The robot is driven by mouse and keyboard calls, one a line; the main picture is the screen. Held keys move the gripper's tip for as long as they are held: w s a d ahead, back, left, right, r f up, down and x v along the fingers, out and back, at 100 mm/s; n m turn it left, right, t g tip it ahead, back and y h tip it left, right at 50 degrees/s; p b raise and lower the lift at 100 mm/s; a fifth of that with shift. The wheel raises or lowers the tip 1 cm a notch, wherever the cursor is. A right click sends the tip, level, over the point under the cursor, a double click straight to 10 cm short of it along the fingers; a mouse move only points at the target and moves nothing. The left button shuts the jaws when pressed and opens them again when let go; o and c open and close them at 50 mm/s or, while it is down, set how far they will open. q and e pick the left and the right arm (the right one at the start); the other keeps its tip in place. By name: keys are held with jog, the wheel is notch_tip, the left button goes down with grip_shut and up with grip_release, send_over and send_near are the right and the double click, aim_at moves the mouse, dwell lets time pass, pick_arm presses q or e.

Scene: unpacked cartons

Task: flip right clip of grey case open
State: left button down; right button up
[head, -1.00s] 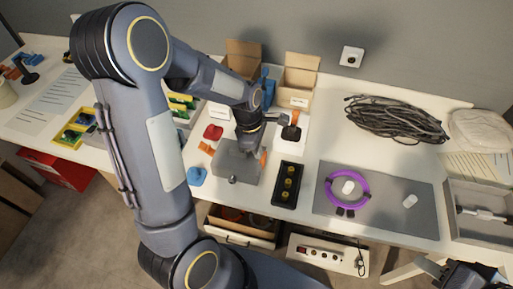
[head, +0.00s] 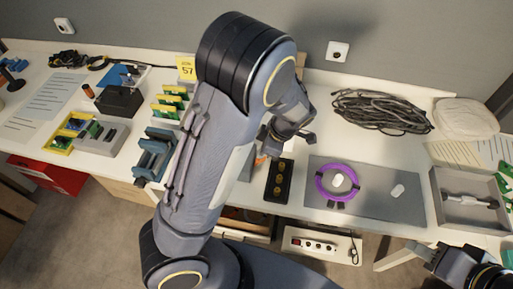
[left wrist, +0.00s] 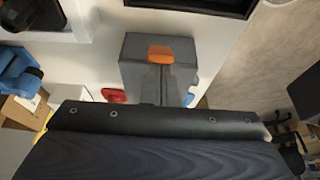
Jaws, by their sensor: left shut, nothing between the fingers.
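The grey case (head: 245,168) is mostly hidden behind my left arm in the head view. An orange clip (head: 260,160) shows at its right side. In the left wrist view the case (left wrist: 135,75) stands on the white table with an orange clip (left wrist: 160,54) on its near-facing top. I cannot tell whether this clip is flipped open. My left gripper (head: 290,138) is shut and empty, above and to the right of the case, apart from it. My right gripper (head: 428,256) is at the lower right, far from the case; its jaws are unclear.
A black tray with yellow round parts (head: 280,182) stands just right of the case. A grey mat (head: 382,190) with a purple ring (head: 319,184) lies further right. A coil of black cable (head: 380,112) lies behind it. Blue racks (head: 152,152) stand left of my arm.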

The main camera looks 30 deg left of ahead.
pick_arm(q)
jog(key=shift+w+d+f+y, duration=0.15)
jog(key=shift+d+f+y, duration=0.1)
jog(key=shift+d+y, duration=0.35)
jog(key=shift+a+r, duration=0.1)
jog(key=shift+a, duration=0.1)
pick_arm(e)
jog(key=shift+f, duration=0.3)
pick_arm(q)
jog(key=shift+w+d+r, duration=0.15)
jog(key=shift+d+r, duration=0.1)
jog(key=shift+d, duration=0.5)
pick_arm(e)
jog(key=shift+r, duration=0.15)
